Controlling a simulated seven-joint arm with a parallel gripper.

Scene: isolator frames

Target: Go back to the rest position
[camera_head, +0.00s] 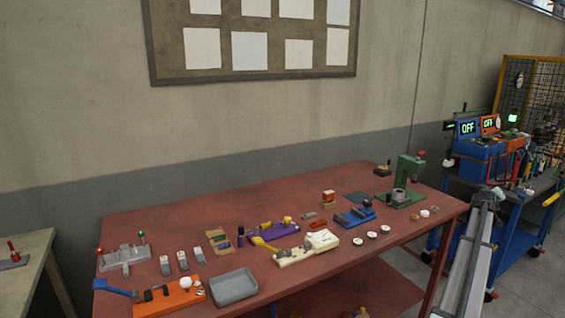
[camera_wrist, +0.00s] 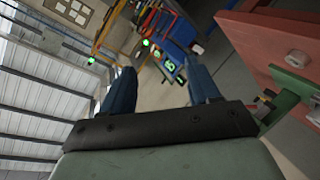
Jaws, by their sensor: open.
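My gripper (camera_wrist: 160,68) shows in the wrist view with its two blue fingers spread wide apart. Nothing is between them. The wrist view is tilted, with the ceiling on the left and a red tabletop (camera_wrist: 262,38) at the right. The fingers appear in open air, clear of the table. In the head view, a grey arm link of mine stands at the lower right, beside the right end of the red workbench (camera_head: 150,222); the gripper's fingers cannot be made out there.
A green press (camera_head: 412,172) stands at the bench's right end. An orange fixture (camera_head: 178,300), a grey tray (camera_head: 234,287), a cream device (camera_head: 305,249) and a blue fixture (camera_head: 355,217) lie on the bench. A blue tool cart (camera_head: 480,168) stands at the right.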

